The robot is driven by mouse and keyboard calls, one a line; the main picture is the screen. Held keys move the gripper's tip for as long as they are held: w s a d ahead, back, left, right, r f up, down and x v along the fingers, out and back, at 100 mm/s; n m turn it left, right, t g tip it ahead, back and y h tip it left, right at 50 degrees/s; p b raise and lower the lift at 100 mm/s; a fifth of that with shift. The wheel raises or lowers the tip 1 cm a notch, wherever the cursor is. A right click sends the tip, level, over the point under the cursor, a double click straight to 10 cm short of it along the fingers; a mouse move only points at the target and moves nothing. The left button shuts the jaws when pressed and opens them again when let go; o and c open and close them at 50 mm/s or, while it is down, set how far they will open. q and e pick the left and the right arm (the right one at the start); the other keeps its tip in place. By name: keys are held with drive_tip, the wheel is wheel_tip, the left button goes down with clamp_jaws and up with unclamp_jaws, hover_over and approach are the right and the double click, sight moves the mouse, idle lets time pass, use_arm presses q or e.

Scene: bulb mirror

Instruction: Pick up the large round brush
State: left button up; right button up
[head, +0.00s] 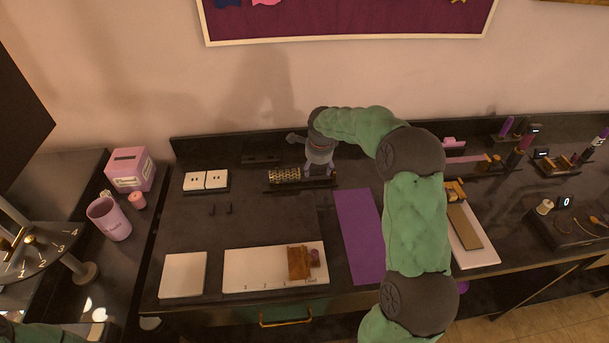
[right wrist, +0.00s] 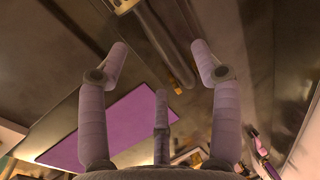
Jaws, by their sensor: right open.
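The large round brush (head: 285,175), as far as I can tell, is the gold perforated barrel lying level on a dark holder at the back of the dark table. Its right end and any handle are hard to see against the dark surface and behind my gripper. My right gripper (head: 319,170) is open, its fingers pointing down just right of the barrel. In the right wrist view, my open fingers (right wrist: 160,52) are wide apart with nothing between their pads. A dark rod-like shape (right wrist: 165,42) lies beyond them; I cannot tell if it is the brush. My left gripper is out of view.
A purple mat (head: 359,235) lies front right of the brush. A white board (head: 262,270) with a small wooden block (head: 299,262) is at the front. The wall is close behind. The table's middle is mostly clear.

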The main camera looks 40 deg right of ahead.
sight(316, 172)
drive_tip(key=b+x, duration=0.1)
drive_tip(key=x, duration=0.3)
drive_tip(key=shift+w+f, duration=0.1)
drive_tip(key=c, duration=1.3)
